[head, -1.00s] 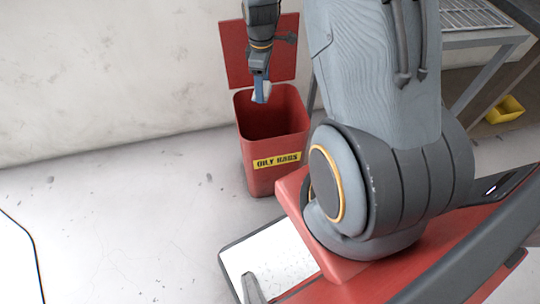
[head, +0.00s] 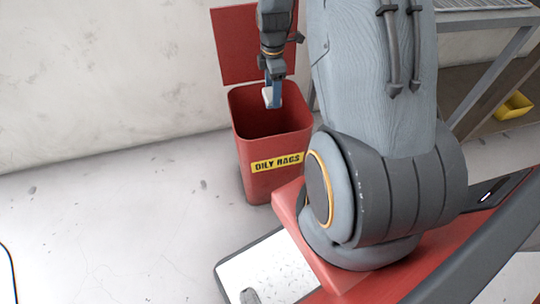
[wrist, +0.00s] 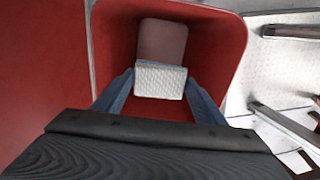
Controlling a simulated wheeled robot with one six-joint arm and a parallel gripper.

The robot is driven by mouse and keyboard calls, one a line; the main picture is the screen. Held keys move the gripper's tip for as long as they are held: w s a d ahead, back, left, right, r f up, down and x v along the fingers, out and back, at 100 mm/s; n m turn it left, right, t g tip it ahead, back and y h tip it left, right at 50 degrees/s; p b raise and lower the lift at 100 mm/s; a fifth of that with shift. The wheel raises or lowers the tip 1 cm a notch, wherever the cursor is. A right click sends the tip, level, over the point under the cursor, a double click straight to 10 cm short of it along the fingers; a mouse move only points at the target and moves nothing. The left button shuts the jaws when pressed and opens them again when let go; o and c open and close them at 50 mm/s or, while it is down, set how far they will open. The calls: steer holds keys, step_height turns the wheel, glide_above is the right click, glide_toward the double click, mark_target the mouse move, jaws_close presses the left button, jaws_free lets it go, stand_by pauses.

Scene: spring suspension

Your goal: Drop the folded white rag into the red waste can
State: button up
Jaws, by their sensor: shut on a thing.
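The red waste can (head: 270,183) stands on the floor by the wall, its lid (head: 240,45) raised at the back and its mouth open. A yellow "OILY RAGS" label (head: 278,162) is on its front. My gripper (head: 273,88) is over the mouth, pointing down, with its blue fingers shut on the folded white rag (head: 267,97). In the wrist view the textured white rag (wrist: 160,80) is between both fingers, framed by the red walls of the can (wrist: 226,40). The rag's exact height against the rim is hard to tell.
A pinkish patch (wrist: 163,40) shows beyond the rag inside the can; I cannot tell what it is. A grey metal table (head: 485,20) and a yellow bin (head: 514,106) stand at the right. The floor left of the can is clear.

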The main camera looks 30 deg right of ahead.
steer(key=shift+f+b, duration=0.85)
steer(key=shift+f, duration=0.4)
steer(key=o, duration=1.2)
step_height(320, 180, up, 8)
steer(key=shift+f+p, duration=0.1)
steer(key=shift+p, duration=0.4)
